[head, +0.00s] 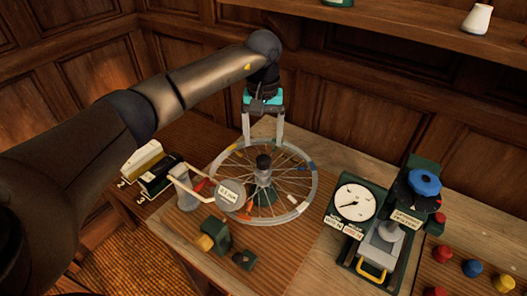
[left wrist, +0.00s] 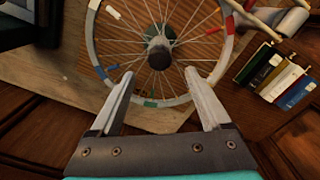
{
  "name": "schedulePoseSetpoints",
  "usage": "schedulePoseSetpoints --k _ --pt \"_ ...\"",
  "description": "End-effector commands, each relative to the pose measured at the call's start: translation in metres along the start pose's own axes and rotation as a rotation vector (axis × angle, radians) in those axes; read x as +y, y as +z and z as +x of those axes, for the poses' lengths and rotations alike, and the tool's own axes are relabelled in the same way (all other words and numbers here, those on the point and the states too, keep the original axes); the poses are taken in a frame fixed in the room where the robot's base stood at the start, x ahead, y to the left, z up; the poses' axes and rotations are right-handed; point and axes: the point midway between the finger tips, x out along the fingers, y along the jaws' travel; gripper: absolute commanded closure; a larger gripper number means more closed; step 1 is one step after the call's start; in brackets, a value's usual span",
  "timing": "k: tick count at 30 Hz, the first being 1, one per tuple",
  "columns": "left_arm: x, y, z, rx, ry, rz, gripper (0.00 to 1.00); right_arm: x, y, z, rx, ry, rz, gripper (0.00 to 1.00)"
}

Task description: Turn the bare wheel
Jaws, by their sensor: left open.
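The bare wheel (head: 308,203) lies flat on the bench, a pale rim with thin spokes, a dark hub and coloured marks around the rim. It also fills the upper middle of the left wrist view (left wrist: 225,60). My left gripper (head: 264,143) points down at the wheel's far rim, with its two fingers spread. In the left wrist view the gripper (left wrist: 160,80) is open and empty. The rim with a green mark shows between its fingers, and I cannot tell whether they touch it. My right gripper is not in view.
A labelled disc (head: 231,194) on a pale bracket is beside the wheel's left rim. A dial device (head: 355,203) and a blue-knobbed press (head: 424,181) stand to the right. Small coloured pegs (head: 472,267) are at the lower right. A wood-panelled wall (head: 345,95) rises behind.

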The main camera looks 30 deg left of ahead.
Motion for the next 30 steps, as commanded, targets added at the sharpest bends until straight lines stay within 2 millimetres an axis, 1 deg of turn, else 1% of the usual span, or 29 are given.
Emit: schedulePoseSetpoints --k 1,3,6,9,15,22,23,30 --pt "0.0 0.002 0.012 -0.006 -0.001 0.0 0.19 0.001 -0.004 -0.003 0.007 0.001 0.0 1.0" --pt "0.001 0.001 0.025 -0.005 -0.001 0.0 0.19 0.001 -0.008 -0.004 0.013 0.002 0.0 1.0" --pt "0.0 0.001 0.041 -0.004 -0.002 0.0 0.19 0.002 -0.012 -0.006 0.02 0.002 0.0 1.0" --pt "0.001 0.001 0.053 -0.004 0.0 0.0 0.19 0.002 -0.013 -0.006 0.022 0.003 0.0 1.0" --pt "0.0 0.0 0.063 0.0 0.0 0.001 0.19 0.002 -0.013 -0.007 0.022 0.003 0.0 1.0" --pt "0.0 0.0 0.064 0.0 0.0 0.001 0.19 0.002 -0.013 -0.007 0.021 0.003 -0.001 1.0" --pt "0.0 0.0 0.064 0.0 0.0 0.001 0.21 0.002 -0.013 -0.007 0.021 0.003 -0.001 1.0" --pt "0.0 0.0 0.063 0.0 0.0 0.001 0.48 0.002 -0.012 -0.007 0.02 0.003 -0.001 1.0"
